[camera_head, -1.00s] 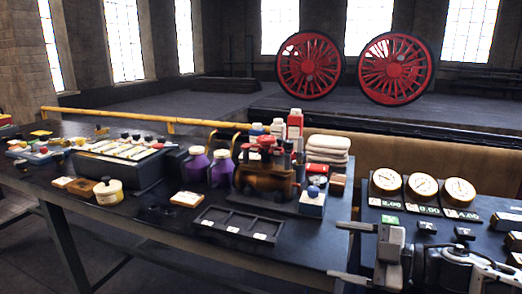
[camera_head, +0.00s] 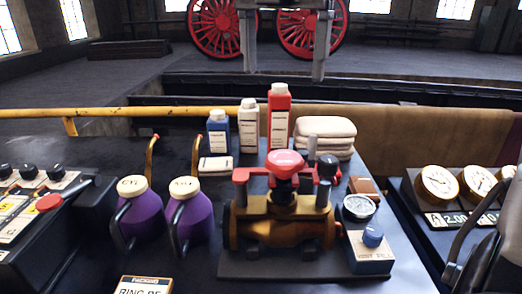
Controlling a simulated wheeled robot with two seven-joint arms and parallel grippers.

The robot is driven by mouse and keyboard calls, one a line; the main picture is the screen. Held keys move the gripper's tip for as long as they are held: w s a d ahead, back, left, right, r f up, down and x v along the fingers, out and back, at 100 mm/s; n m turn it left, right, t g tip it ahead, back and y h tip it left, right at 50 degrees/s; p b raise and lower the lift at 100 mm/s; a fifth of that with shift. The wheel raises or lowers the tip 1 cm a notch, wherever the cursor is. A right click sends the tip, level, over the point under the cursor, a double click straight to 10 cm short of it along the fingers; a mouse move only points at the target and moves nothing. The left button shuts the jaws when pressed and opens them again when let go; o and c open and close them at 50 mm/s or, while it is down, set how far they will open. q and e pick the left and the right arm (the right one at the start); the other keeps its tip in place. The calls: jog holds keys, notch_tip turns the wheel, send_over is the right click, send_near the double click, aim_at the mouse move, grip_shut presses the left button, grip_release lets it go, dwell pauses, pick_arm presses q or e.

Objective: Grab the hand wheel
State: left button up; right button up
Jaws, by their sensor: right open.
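The red hand wheel (camera_head: 286,158) sits on top of a brass valve body (camera_head: 276,231) in the middle of the view. Dark posts stand on both sides of the wheel, and the valve rests on a dark base plate. My left gripper is not in view.
Two purple jugs (camera_head: 189,215) stand left of the valve. Blue, white and red bottles (camera_head: 278,118) and folded cloths (camera_head: 325,131) stand behind it. A gauge (camera_head: 359,207) and a blue-topped box (camera_head: 371,256) are close on its right. Dials (camera_head: 437,184) lie further right.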

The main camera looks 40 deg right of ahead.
send_over(284, 157)
jog(key=f, duration=0.8)
jog(key=shift+a+f+b, duration=0.2)
jog(key=shift+f+b, duration=0.05)
jog(key=shift+b, duration=0.1)
jog(key=shift+d+f, duration=0.15)
jog(key=shift+f, duration=1.35)
jog(key=shift+d+f, duration=0.1)
jog(key=shift+f, duration=1.35)
jog(key=c, duration=1.3)
